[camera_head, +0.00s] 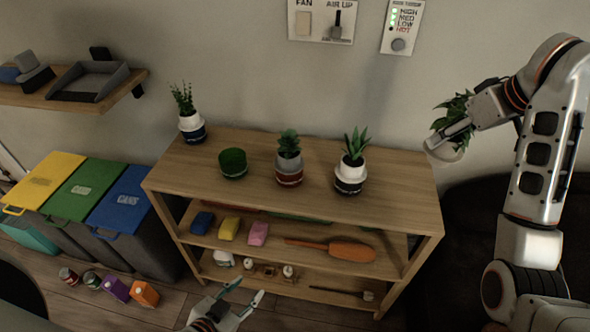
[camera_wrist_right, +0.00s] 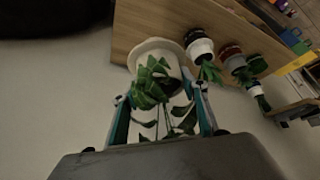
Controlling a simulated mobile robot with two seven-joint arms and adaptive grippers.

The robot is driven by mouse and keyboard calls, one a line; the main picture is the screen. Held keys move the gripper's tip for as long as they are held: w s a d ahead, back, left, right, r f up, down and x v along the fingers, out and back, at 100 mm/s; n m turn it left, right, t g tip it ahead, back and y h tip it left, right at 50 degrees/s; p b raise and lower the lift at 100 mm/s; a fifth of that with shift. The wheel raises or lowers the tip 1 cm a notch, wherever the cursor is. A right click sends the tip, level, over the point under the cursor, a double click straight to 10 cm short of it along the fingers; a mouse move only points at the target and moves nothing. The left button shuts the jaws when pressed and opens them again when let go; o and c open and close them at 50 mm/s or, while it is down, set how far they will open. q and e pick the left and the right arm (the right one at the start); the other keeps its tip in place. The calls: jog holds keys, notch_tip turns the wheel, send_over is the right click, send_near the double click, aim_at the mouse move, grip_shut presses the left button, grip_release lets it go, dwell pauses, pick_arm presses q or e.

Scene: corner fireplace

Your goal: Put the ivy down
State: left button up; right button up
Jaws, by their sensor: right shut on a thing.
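The ivy (camera_head: 455,108) is a leafy green plant in a white pot (camera_head: 446,153). My right gripper (camera_head: 445,138) is shut on it and holds it up near the wall, by the back right corner of the wooden shelf's top (camera_head: 225,143). In the right wrist view the ivy's leaves (camera_wrist_right: 150,88) and white pot (camera_wrist_right: 158,46) show between the fingers (camera_wrist_right: 160,110), with the shelf top beyond. The exact gap to the shelf is unclear. My left gripper (camera_head: 238,302) is open and empty, low in front of the shelf.
The top's right end is clear. Lower shelves hold sponges (camera_head: 229,228) and an orange brush (camera_head: 345,250). Bins (camera_head: 110,205) stand left.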

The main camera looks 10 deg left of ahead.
jog(key=shift+w+a+r+n, duration=0.1)
jog(key=shift+w+a+n, duration=0.15)
jog(key=shift+a+n, duration=0.05)
notch_tip(320, 180, down, 19)
jog(key=b, duration=0.3)
jog(key=shift+f, duration=0.5)
jog(key=shift+f, duration=0.2)
jog(key=o, duration=1.3)
jog(key=shift+c, duration=0.2)
